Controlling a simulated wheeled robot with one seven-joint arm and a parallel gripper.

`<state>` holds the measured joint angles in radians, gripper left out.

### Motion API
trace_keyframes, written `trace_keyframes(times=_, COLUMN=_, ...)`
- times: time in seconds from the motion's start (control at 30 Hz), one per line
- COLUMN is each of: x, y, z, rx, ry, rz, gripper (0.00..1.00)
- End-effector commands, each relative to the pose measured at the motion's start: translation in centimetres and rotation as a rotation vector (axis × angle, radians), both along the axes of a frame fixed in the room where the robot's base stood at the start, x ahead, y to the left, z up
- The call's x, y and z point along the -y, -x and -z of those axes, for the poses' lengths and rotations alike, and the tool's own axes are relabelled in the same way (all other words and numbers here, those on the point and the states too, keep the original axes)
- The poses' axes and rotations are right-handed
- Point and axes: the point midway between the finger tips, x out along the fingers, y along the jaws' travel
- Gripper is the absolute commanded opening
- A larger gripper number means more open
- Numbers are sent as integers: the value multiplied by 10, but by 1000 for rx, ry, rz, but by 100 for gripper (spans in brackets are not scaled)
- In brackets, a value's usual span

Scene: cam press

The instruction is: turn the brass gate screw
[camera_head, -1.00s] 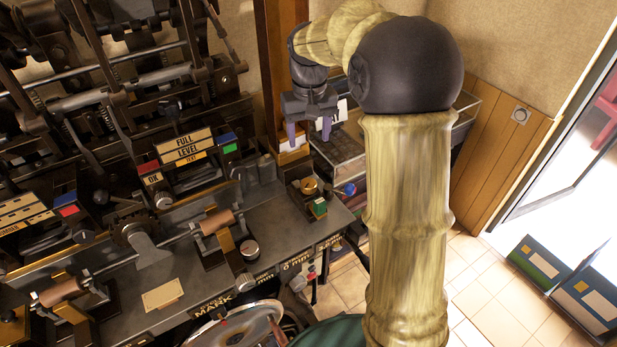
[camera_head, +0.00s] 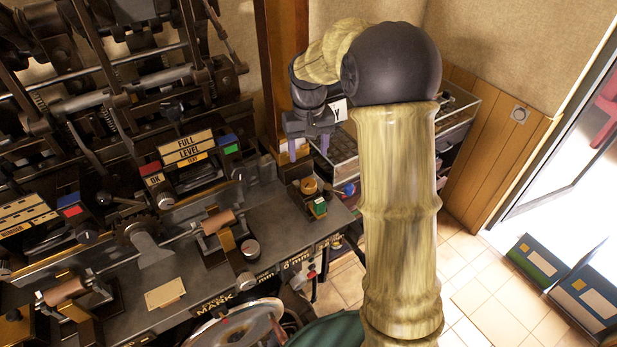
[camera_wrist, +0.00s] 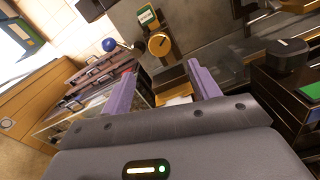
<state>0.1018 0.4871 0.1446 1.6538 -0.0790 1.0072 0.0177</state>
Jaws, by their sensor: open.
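A round brass screw head (camera_head: 309,186) sits on a small dark block at the right end of the grey bench, behind a small green-and-white block (camera_head: 319,207). In the wrist view the brass screw (camera_wrist: 159,44) shows beyond the fingertips, a little above the middle of the gap. My gripper (camera_head: 308,150) is open and empty, with its purple fingers pointing down. It hangs behind and above the screw, apart from it. In the wrist view the fingers of my gripper (camera_wrist: 158,82) stand wide apart with nothing between them.
A blue ball knob (camera_head: 349,189) stands just right of the screw. A wooden post (camera_head: 284,70) rises behind. A tray rack (camera_head: 455,115) is at right. Tiled floor lies open beyond the bench.

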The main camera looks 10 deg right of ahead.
Motion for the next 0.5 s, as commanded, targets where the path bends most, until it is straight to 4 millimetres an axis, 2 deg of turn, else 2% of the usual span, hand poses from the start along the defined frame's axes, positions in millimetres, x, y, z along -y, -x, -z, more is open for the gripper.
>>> trace_keyframes(times=0.5, x=0, y=1, z=89, rx=-4, ry=1, rz=-1, gripper=61)
